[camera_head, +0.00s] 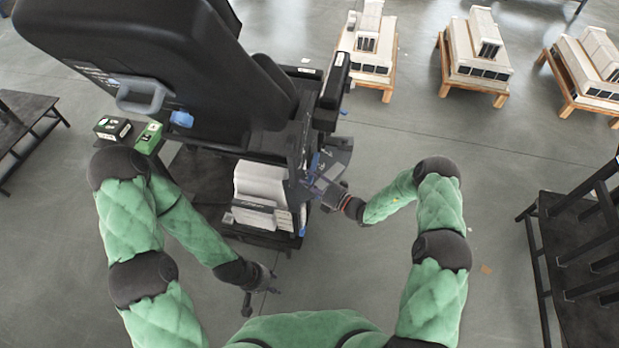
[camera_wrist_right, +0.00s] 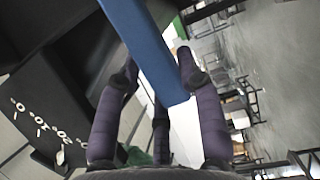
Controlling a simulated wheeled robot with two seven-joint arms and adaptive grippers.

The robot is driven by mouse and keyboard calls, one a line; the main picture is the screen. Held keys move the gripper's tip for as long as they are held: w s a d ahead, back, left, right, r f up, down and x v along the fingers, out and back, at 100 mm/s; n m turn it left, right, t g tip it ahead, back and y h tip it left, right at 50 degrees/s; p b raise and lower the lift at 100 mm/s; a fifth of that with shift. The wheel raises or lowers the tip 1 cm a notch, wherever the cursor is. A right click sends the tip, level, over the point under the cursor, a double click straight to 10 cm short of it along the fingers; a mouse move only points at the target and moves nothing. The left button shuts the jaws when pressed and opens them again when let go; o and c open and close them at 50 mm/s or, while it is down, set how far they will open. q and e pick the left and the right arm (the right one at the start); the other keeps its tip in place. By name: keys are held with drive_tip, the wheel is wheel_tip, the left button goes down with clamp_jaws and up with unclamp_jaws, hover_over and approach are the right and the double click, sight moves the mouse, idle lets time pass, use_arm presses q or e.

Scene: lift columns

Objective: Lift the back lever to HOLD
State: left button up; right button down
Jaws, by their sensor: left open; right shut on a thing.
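The blue lever (camera_wrist_right: 150,50) is a long flat bar in the right wrist view, running down from the top between the purple fingers. My right gripper (camera_head: 318,187) is at the right side of the black seat (camera_head: 150,60), and its fingers (camera_wrist_right: 160,95) are shut on this lever. In the head view the lever shows only as a small blue strip (camera_head: 314,163) beside the gripper. My left gripper (camera_head: 262,287) is open and empty, low over the floor.
A white boxy unit (camera_head: 262,182) sits under the seat. Green and black boxes (camera_head: 148,138) lie left of it. Pale models on wooden stands (camera_head: 475,55) are at the back right. Black tables stand at the left (camera_head: 25,110) and right (camera_head: 560,255).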

sight(310, 177)
wheel_tip(310, 177, up, 2)
drive_tip(key=shift+w+r+m+g+h+p, duration=0.1)
drive_tip(key=shift+r+m+g+h+p, duration=0.05)
drive_tip(key=shift+m+p, duration=0.45)
drive_tip(key=shift+r+m+g+h+p, duration=0.1)
drive_tip(key=shift+m+g+h+p, duration=0.05)
drive_tip(key=shift+m+p, duration=0.4)
drive_tip(key=shift+w+d+r+p, duration=0.1)
drive_tip(key=shift+w+r+p, duration=0.2)
drive_tip(key=shift+r, duration=0.25)
drive_tip(key=shift+w+r+n, duration=0.1)
drive_tip(key=shift+r+n, duration=0.05)
drive_tip(key=shift+n, duration=0.1)
drive_tip(key=c, duration=0.8)
unclamp_jaws()
drive_tip(key=shift+f, duration=0.2)
drive_tip(key=shift+s, duration=0.2)
drive_tip(key=shift+s+d, duration=0.15)
drive_tip(key=v, duration=1.1)
drive_tip(key=shift+s+d, duration=0.2)
